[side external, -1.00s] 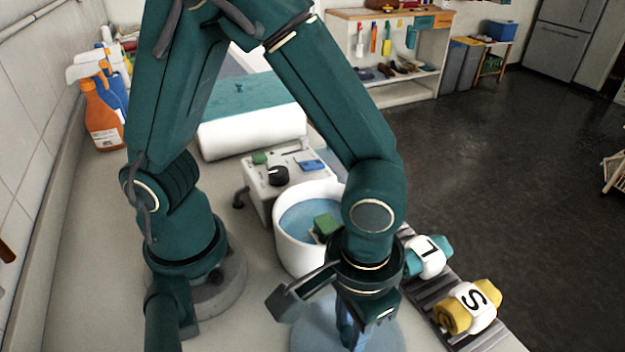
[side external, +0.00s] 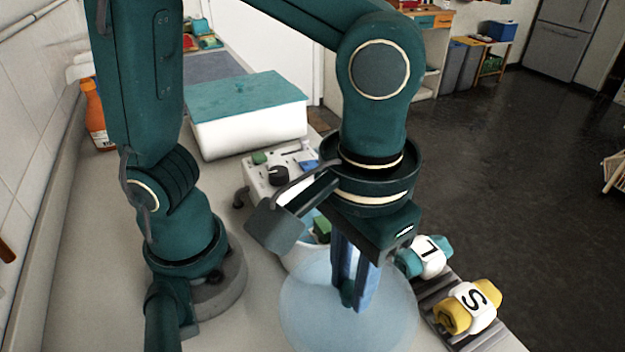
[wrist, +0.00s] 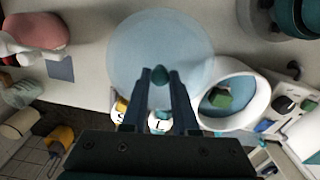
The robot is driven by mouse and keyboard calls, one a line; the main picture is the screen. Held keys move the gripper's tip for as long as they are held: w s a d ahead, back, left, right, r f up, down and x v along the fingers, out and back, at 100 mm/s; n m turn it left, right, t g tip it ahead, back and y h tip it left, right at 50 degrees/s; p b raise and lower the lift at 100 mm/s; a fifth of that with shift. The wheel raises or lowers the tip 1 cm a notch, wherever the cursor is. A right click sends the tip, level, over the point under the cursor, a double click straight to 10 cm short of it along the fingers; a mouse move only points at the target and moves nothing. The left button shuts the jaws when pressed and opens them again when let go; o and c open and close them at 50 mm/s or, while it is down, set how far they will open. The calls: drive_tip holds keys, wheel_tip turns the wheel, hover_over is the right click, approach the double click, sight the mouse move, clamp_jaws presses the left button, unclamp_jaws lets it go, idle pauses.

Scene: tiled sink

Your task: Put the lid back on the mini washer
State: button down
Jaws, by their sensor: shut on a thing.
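The lid (side external: 318,318) is a translucent pale-blue disc with a small dark-green knob. My gripper (side external: 351,290) is shut on the knob, with the lid hanging below, roughly level. The wrist view shows the lid (wrist: 158,38) beyond the fingertips and the knob between them (wrist: 160,80). The mini washer is a white round tub (side external: 291,258) joined to a control box (side external: 258,176). In the side view my gripper and lid partly hide the tub. The wrist view shows the open tub (wrist: 258,108) right of the lid, with a green item (wrist: 217,98) inside against blue.
Rolled cloths marked L (side external: 428,257) and S (side external: 470,306) lie on a grey ribbed rack at the right edge. A white box with a teal top (side external: 250,130) stands behind the washer. An orange bottle (side external: 95,115) stands by the tiled wall.

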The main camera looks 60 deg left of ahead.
drive_tip(key=w+a+r+n, duration=0.1)
drive_tip(key=a+n, duration=0.1)
drive_tip(key=n, duration=0.1)
drive_tip(key=a+r+n, duration=0.1)
drive_tip(key=a+n, duration=0.1)
drive_tip(key=w+a+r+n, duration=0.1)
drive_tip(key=a+n, duration=0.1)
drive_tip(key=n, duration=0.1)
drive_tip(key=shift+w+a+r+n, duration=0.1)
drive_tip(key=shift+w+a+n, duration=0.1)
drive_tip(key=shift+w+n, duration=0.1)
drive_tip(key=w+a+r+n, duration=0.2)
drive_tip(key=a+r+n, duration=0.1)
drive_tip(key=a+n, duration=0.55)
drive_tip(key=shift+m, duration=0.45)
drive_tip(key=shift+a+f, duration=0.2)
drive_tip(key=shift+f, duration=2.95)
drive_tip(key=shift+f, duration=0.2)
drive_tip(key=c, duration=0.6)
unclamp_jaws()
drive_tip(key=shift+o, duration=0.3)
